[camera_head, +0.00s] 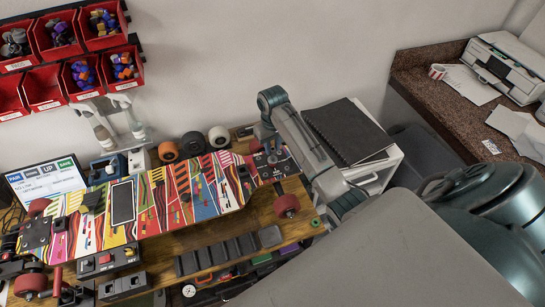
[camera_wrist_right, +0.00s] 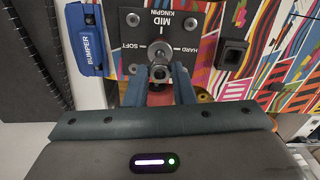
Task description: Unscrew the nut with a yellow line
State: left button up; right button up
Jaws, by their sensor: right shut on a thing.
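The skateboard (camera_head: 205,190) with a colourful striped pattern lies on the wooden workbench. At its right end is a dark truck plate (camera_head: 275,165). In the right wrist view, a dark dial plate (camera_wrist_right: 187,22) reads SOFT, MID, HARD and KINGPIN. A grey metal nut (camera_wrist_right: 160,72) sits just below the round bolt end on that plate. My right gripper (camera_wrist_right: 160,86) has its two fingers on either side of the nut and is shut on it. No yellow line can be made out. In the head view my right gripper (camera_head: 264,138) reaches down at the truck, its fingertips partly hidden.
A blue BUMPER box (camera_wrist_right: 85,40) is beside the plate. A red wheel (camera_head: 286,206) sits near the bench's right edge. Several loose wheels (camera_head: 193,143) line the back. Red parts bins (camera_head: 44,87) hang on the wall. A black notebook (camera_head: 347,132) lies on the right.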

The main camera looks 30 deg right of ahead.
notch_tip(320, 180, up, 7)
dwell(0.7)
jog(key=shift+f, duration=0.15)
